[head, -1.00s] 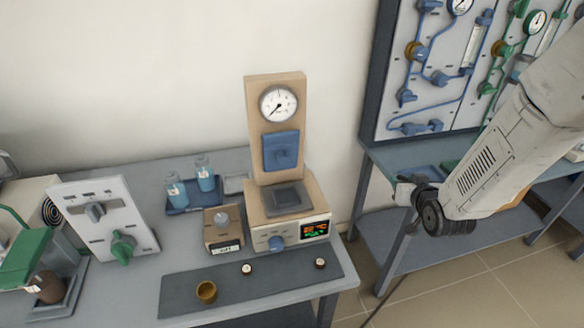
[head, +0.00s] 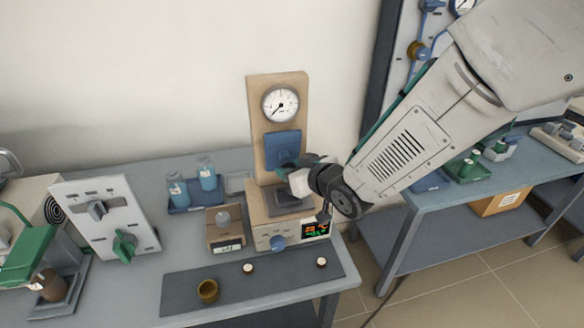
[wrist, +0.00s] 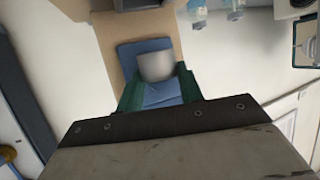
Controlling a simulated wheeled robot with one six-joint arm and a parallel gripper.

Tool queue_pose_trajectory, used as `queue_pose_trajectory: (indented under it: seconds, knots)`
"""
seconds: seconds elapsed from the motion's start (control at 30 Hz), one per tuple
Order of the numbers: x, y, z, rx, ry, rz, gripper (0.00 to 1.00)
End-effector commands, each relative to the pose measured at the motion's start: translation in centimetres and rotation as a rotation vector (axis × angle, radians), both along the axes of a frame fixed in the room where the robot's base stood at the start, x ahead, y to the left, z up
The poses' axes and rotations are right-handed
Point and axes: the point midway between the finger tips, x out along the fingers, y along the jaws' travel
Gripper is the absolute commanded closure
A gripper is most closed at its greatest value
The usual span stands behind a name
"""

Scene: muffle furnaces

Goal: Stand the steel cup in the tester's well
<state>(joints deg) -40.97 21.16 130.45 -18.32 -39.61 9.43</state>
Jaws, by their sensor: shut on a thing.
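The steel cup (wrist: 155,66) shows in the wrist view as a plain grey cylinder between the two green fingers of my gripper (wrist: 158,88). My gripper is shut on it. In the head view my gripper (head: 287,174) is in front of the tester's tan column (head: 264,112), just below its blue block (head: 282,146) and above its base. The dark square well area (head: 283,204) on the tester's base is partly hidden by my gripper. The blue block also shows behind the cup in the wrist view (wrist: 132,53).
A brass cup (head: 207,290) and two small white-topped pieces (head: 248,268) are on the dark mat (head: 180,310) in front. A grey control panel (head: 105,218) stands further left.

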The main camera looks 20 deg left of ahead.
Motion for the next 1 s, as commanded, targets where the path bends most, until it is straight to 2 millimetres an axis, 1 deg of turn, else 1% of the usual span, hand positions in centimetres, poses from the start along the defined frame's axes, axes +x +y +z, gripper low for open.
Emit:
queue_pose_trajectory:
  seconds: [0.03,0.13,0.17,0.8,1.0]
  knots:
    - [0.1,0.4,0.4,0.008,-0.008,0.004,0.87]
    - [0.0,0.5,0.2,0.009,-0.009,0.006,0.87]
    - [0.0,0.5,0.1,0.008,-0.008,0.006,0.91]
    - [0.0,0.3,-5.1,0.004,-0.005,0.004,0.91]
    - [0.0,0.3,-6.2,0.005,-0.005,0.004,0.91]
